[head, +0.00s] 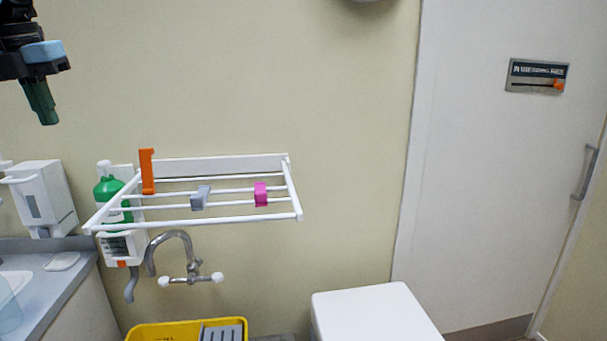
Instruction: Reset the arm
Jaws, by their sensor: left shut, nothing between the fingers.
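My left gripper (42,102) is at the upper left of the head view, in front of the wall and pointing down. Its green fingers are closed together with nothing between them. It is well above the white wall rack and touches nothing that I can see. My right gripper is not in the head view.
A white wall rack (232,205) carries orange (147,172), grey (200,197) and magenta (260,194) clips. Below are a tap (190,280) and a yellow bucket (165,331). A white box-like top (375,311) stands right of them. A door (490,190) is at right.

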